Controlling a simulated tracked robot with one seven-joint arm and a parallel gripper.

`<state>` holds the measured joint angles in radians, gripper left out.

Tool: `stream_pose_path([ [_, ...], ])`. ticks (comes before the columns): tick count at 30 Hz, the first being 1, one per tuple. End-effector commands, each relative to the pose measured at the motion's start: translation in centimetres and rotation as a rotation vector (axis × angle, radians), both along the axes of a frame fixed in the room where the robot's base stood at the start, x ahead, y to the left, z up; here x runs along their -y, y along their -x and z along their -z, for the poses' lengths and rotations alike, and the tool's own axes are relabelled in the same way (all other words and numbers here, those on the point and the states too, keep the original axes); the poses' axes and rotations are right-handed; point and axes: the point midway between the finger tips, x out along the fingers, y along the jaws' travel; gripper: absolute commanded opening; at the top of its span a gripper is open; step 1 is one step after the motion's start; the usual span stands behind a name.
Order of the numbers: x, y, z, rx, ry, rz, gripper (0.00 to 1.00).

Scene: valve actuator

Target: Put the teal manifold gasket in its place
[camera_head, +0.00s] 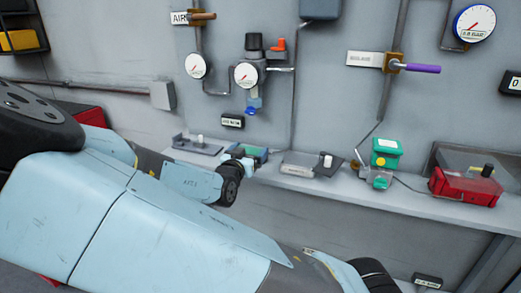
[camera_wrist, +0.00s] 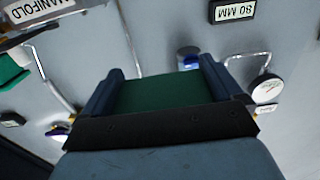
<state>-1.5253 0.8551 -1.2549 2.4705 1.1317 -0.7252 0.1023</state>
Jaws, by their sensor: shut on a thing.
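The teal manifold gasket (camera_wrist: 160,93) is a flat dark green-teal piece between the two fingers of my gripper (camera_wrist: 162,90) in the wrist view. The fingers press on its two sides. In the camera_head view, my gripper (camera_head: 241,158) is over the wall shelf, and a teal patch of the gasket (camera_head: 258,153) shows at it. The arm hides part of both. A sign reading MANIFOLD (camera_wrist: 42,12) appears upside down at the top left of the wrist view. I cannot tell which place belongs to the gasket.
A grey plate with a white peg (camera_head: 197,146) lies left of my gripper on the shelf (camera_head: 345,188), and another plate (camera_head: 310,164) lies right. Gauges and pipes cover the wall above.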

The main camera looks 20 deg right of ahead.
Motion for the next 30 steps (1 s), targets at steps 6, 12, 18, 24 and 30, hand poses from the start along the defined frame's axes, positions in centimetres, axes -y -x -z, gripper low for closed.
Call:
stream_pose_path([
  [6, 0.2, 0.3, -0.1, -0.001, -0.001, 0.01, 0.64],
  [12, 0.3, 0.2, -0.1, 0.0, 0.0, 0.011, 0.64],
  [18, 1.2, -0.9, 0.6, 0.001, 0.002, 0.013, 0.64],
  [24, 2.7, -3.0, 1.9, 0.0, 0.002, 0.014, 0.64],
  [30, 4.3, -5.2, 3.4, -0.001, 0.002, 0.013, 0.64],
])
